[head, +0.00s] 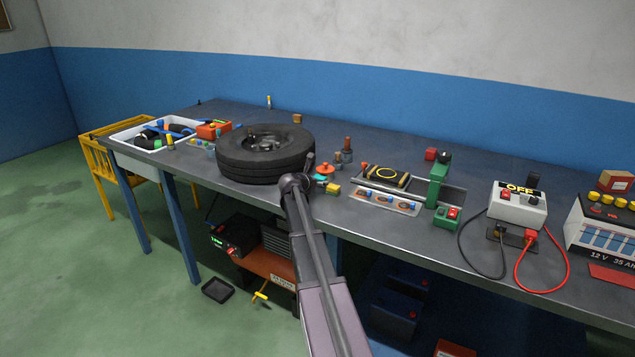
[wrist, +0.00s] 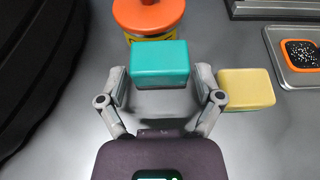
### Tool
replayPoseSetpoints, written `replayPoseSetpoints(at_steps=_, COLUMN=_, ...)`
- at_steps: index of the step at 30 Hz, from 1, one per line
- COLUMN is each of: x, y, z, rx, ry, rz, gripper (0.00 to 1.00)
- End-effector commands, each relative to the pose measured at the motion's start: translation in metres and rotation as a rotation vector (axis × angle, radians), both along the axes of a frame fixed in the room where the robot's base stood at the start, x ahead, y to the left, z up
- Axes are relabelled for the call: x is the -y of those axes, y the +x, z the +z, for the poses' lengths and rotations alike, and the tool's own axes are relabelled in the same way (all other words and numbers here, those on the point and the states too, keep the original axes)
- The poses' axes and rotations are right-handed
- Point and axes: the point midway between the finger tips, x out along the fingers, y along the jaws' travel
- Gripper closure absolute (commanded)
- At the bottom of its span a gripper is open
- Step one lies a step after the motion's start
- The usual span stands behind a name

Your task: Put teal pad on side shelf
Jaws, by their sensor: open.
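The teal pad (wrist: 159,62) is a small rounded block in the upper middle of the wrist view. My gripper (wrist: 160,85) is open, its two fingers on either side of the pad's near part. A narrow gap shows at the left finger; contact at the right finger is unclear. In the head view, the pad (head: 318,177) is a small teal patch on the workbench (head: 250,203), right of the tire, partly hidden by my arm. A yellow wire-sided rack (head: 98,165) stands at the bench's left end; whether it is the side shelf is unclear.
A yellow block (wrist: 246,89) lies right of my right finger. An orange-topped canister (wrist: 148,17) stands just beyond the pad. The black tire (head: 265,160) is close on the left. A tray with metal rim (wrist: 295,55) lies right. A white bin (head: 155,135) occupies the bench's left end.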

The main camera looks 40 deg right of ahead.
Motion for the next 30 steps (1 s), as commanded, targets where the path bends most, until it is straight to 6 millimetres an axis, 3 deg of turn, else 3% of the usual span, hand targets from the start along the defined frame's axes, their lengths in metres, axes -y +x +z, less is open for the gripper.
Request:
replayPoseSetpoints(at_steps=11, x=-0.008, y=-0.004, z=0.008, rx=-0.001, ry=0.0, rz=0.001, gripper=0.16)
replayPoseSetpoints(at_steps=30, x=-0.089, y=-0.038, z=0.044, rx=0.0, ry=0.0, rz=0.002, gripper=0.16)
